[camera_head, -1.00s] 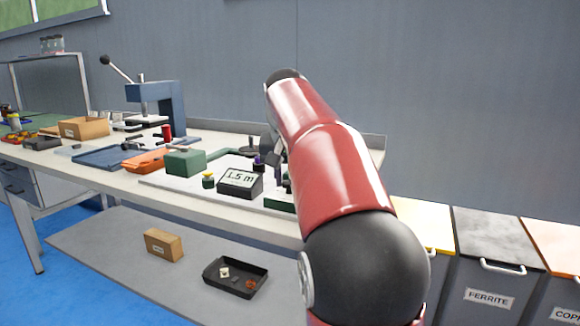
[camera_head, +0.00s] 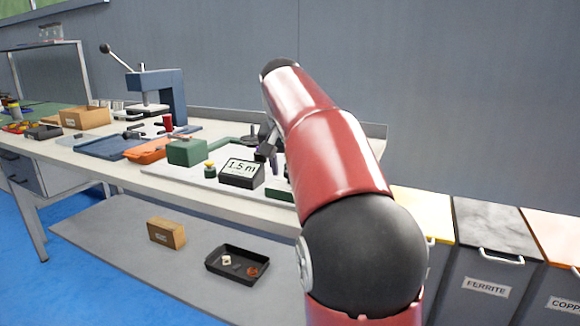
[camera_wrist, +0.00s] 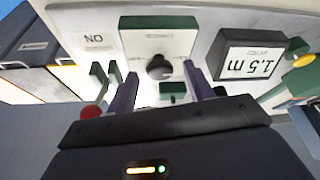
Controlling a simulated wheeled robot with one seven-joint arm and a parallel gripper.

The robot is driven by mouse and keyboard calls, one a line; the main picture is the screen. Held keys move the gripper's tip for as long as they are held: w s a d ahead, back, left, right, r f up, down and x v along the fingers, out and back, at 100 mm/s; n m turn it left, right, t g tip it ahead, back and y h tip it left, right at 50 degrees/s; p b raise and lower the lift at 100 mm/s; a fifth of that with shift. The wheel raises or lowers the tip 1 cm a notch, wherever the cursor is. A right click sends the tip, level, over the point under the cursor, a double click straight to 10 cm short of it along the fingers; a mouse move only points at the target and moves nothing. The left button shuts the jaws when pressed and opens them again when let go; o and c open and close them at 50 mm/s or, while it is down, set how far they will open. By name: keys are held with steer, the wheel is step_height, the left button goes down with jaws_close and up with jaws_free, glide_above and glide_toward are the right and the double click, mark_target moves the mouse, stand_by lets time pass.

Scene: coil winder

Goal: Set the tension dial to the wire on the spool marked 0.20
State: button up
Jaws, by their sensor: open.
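The black dial knob (camera_wrist: 160,67) sits on a white panel with a green edge, upside down in the wrist view. Small print above it is too blurred to read. My gripper (camera_wrist: 160,74) is open, its two purple fingers on either side of the knob in the picture; I cannot tell if they touch it. In the head view my arm hides most of the dial area.
A display reading 1.5 m (camera_head: 241,172) stands beside the dial panel, with a yellow-topped button (camera_head: 210,170) and a green block (camera_head: 187,152) to its left. A red knob (camera_wrist: 92,112) is near one finger. An orange tray (camera_head: 147,151) lies farther left.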

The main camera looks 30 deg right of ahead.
steer(key=p+v, duration=0.1)
steer(key=v, duration=0.6)
steer(key=shift+r+p, duration=0.25)
steer(key=shift+p, duration=0.05)
steer(key=shift+s+a, duration=0.15)
steer(key=shift+a, duration=0.05)
steer(key=s+a+f+n+y, duration=0.1)
steer(key=s+a+f+n, duration=0.1)
steer(key=s+a+f, duration=0.2)
steer(key=s+a+f+n+t, duration=0.1)
steer(key=s+a+f+n, duration=0.2)
steer(key=s+f, duration=0.8)
steer(key=s+a+f+n+t+y, duration=0.1)
steer(key=s+a+f+n, duration=0.1)
steer(key=s+a+f, duration=0.4)
steer(key=s+f, duration=0.2)
steer(key=s, duration=0.1)
steer(key=shift+a+f+y, duration=0.25)
steer(key=shift+a+y, duration=0.05)
steer(key=shift+a, duration=0.05)
